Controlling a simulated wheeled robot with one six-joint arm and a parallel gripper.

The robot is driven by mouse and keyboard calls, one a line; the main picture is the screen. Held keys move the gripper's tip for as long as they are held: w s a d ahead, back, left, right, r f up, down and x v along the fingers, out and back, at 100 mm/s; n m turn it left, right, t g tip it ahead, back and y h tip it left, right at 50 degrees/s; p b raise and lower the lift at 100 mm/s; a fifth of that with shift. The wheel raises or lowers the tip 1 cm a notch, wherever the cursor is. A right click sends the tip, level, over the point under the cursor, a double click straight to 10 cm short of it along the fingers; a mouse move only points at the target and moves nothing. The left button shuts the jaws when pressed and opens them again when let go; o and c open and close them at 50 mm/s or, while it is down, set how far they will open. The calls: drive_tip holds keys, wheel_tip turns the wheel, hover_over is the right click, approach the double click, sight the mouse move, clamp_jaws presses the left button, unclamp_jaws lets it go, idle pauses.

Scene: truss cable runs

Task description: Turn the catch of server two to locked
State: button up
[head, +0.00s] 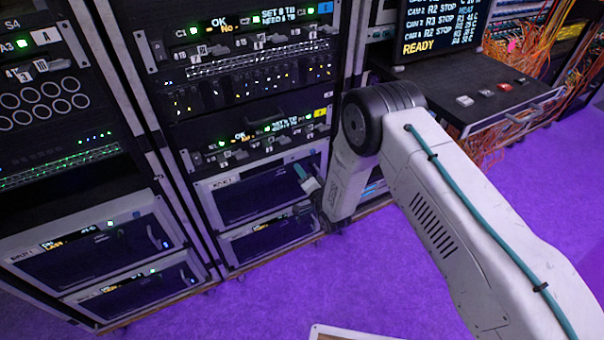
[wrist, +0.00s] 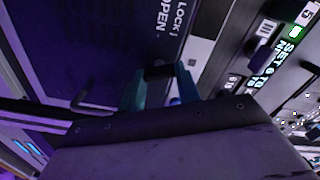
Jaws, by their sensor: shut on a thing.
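My gripper (head: 305,177) is at the right side of the upper white-framed unit (head: 235,178) low in the middle rack. In the wrist view my gripper (wrist: 160,86) has its teal fingers shut on a small dark catch (wrist: 158,71) that stands out from the dark panel. The words LOCK and OPEN (wrist: 172,28) are printed beside it. The fingers hide part of the catch, so I cannot tell which word it points to. In the head view the catch is hidden by my gripper. I cannot read a number two on this unit.
A second white-framed unit (head: 262,240) sits below. Panels with small switches (head: 262,135) are above. A dark handle (wrist: 100,93) shows on the panel. A desk (head: 478,92) with buttons stands right, near orange cables (head: 540,45). The purple floor (head: 250,305) in front is mostly clear.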

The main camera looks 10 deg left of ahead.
drive_tip(key=m, duration=0.4)
drive_tip(key=shift+f+m, duration=0.15)
drive_tip(key=shift+m, duration=0.25)
idle(0.4)
drive_tip(key=o, duration=1)
drive_tip(key=shift+d, duration=0.1)
drive_tip(key=v, duration=0.7)
drive_tip(key=shift+s+d, duration=0.2)
drive_tip(key=shift+s, duration=0.1)
